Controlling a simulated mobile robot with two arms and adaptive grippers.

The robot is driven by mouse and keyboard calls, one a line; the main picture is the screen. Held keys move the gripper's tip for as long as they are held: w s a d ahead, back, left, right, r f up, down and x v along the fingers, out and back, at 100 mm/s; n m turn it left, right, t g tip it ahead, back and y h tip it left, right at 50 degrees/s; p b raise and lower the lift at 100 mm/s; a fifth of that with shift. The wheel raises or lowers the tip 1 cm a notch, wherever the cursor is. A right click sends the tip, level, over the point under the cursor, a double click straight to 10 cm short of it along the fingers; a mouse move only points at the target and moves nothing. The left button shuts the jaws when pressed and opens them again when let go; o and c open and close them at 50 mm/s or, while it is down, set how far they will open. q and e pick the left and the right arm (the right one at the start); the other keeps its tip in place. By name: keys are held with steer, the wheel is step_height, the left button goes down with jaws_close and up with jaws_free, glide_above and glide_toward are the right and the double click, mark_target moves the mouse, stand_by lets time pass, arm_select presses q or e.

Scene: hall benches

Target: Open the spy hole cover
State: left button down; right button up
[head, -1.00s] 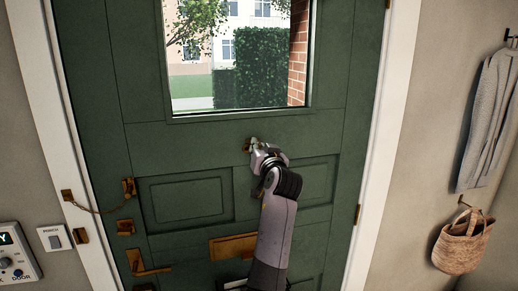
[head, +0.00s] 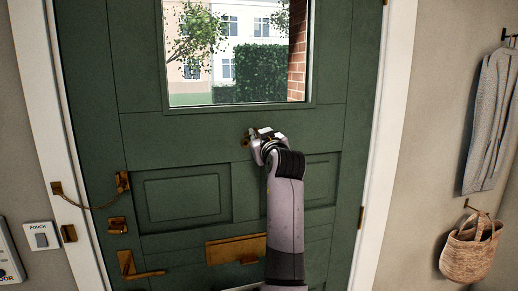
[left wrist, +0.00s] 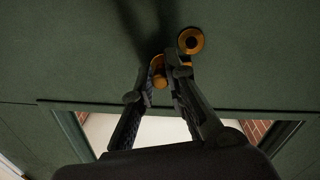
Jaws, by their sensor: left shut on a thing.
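The brass spy hole (left wrist: 190,41) is a ring with a dark centre on the green door, uncovered in the left wrist view. Its small round brass cover (left wrist: 158,70) sits beside the ring, swung off it, between my left gripper's fingers. My left gripper (left wrist: 162,72) is shut on the cover, close against the door. In the head view my left gripper (head: 258,134) is just below the window, with the brass of the spy hole (head: 245,141) showing at its left. The cover is largely hidden by the fingers. My right gripper is not in view.
The green door (head: 180,135) is shut in its white frame. A brass chain (head: 88,205), a latch (head: 117,225), a lever handle (head: 135,268) and a letter plate (head: 235,249) are on or beside it. A coat (head: 490,120) and basket (head: 470,248) hang at the right.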

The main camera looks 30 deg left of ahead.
arm_select(q)
steer(key=shift+r+n+b, duration=0.1)
steer(key=shift+n+b, duration=0.2)
steer(key=shift+n, duration=0.2)
steer(key=shift+r, duration=0.1)
steer(key=c, duration=1.6)
jaws_free()
steer(key=shift+s, duration=0.15)
steer(key=shift+o, duration=0.2)
steer(key=v, duration=0.7)
steer(key=shift+d, duration=0.25)
